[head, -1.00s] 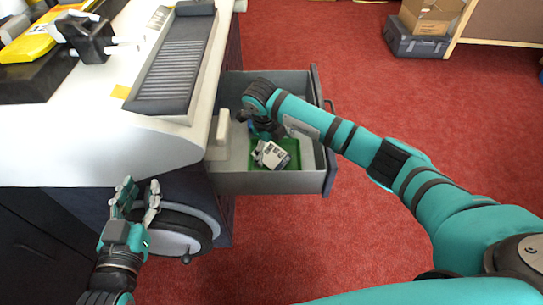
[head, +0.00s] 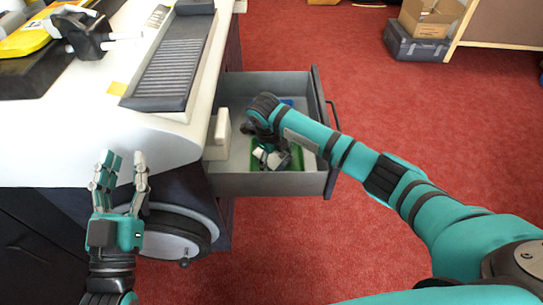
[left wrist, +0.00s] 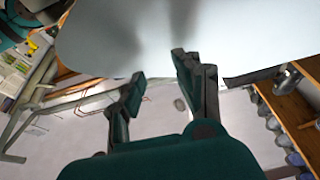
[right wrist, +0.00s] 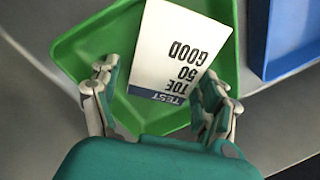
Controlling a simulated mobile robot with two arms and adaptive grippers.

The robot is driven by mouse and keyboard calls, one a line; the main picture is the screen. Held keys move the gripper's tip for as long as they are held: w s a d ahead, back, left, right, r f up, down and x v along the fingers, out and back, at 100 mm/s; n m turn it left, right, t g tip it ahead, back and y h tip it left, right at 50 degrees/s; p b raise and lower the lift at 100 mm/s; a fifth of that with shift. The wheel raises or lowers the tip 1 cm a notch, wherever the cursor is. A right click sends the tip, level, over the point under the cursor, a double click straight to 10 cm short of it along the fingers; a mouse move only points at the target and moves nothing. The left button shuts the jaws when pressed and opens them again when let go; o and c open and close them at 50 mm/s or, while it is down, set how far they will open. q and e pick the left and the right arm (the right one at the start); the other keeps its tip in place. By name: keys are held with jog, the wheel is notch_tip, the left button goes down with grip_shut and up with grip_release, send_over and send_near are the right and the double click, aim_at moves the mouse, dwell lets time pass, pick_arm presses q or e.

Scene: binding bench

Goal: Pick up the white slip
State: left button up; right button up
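The white slip (right wrist: 180,50), printed "TUE 50 GOOD" with a blue "TEST" band, lies in a green tray (right wrist: 85,48) in the right wrist view. The tray also shows inside the open drawer in the head view (head: 296,160). My right gripper (right wrist: 160,80) is open, with its fingers over the tray on either side of the slip's blue-banded end. I cannot tell whether they touch it. In the head view my right gripper (head: 271,155) partly hides the tray. My left gripper (head: 124,163) is open and empty by the bench's front edge.
The open grey drawer (head: 235,182) has walls around the tray. A blue tray (right wrist: 295,40) lies beside the green one. A pale block (head: 219,132) stands at the drawer's left side. A grey ridged device (head: 172,65) sits on the white bench (head: 100,130).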

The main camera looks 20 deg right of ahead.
aim_at(275, 160)
jog(key=shift+d+f, duration=0.1)
jog(key=shift+f, duration=0.05)
jog(key=c, duration=0.3)
jog(key=shift+s, duration=0.1)
jog(key=shift+c, duration=0.3)
pick_arm(q)
jog(key=shift+w+f, duration=0.1)
pick_arm(e)
jog(key=shift+r, duration=0.2)
notch_tip(275, 160, up, 5)
jog(key=shift+p, duration=0.95)
pick_arm(q)
notch_tip(275, 160, down, 12)
jog(key=s+a+g+y+p, duration=0.1)
jog(key=a+g+y, duration=0.1)
jog(key=g, duration=0.5)
jog(key=shift+s+f+g+y, duration=0.15)
jog(key=shift+g+y, duration=0.25)
pick_arm(e)
jog(key=shift+r, duration=2.35)
